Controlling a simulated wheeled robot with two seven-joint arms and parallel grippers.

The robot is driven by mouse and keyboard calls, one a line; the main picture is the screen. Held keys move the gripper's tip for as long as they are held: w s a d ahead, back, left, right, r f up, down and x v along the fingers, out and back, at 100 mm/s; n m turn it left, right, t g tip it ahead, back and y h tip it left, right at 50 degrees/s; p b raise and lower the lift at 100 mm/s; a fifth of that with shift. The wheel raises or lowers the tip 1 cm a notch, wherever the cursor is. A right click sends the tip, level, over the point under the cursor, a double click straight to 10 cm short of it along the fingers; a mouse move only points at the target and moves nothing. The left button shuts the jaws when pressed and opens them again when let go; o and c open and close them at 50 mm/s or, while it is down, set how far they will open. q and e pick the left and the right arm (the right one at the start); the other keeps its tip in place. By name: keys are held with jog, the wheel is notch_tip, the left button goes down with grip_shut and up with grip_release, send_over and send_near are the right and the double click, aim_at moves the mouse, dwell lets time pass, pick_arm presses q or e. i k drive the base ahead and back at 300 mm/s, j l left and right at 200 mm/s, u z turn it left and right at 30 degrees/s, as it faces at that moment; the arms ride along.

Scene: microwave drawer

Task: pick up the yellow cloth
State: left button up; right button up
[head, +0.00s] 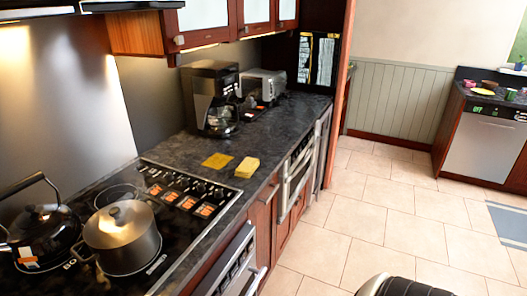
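A flat, square yellow cloth (217,160) lies on the dark stone counter (205,143), just behind the cooktop's far right corner. A thicker yellow block (247,167), which looks like a sponge or a folded cloth, lies to its right near the counter's front edge. The two are apart with bare counter between them. Neither of my grippers is in view. A black and white rounded part, probably mine, shows at the bottom edge.
The cooktop (185,193) carries a steel pot (121,240) and a black kettle (40,235). A coffee maker (211,97) and a toaster (264,84) stand farther back. A steel microwave drawer (297,170) is below the counter.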

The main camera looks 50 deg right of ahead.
aim_at(249, 166)
jog(key=z, duration=1.5)
jog(key=l, duration=0.1)
jog(key=i+z, duration=0.05)
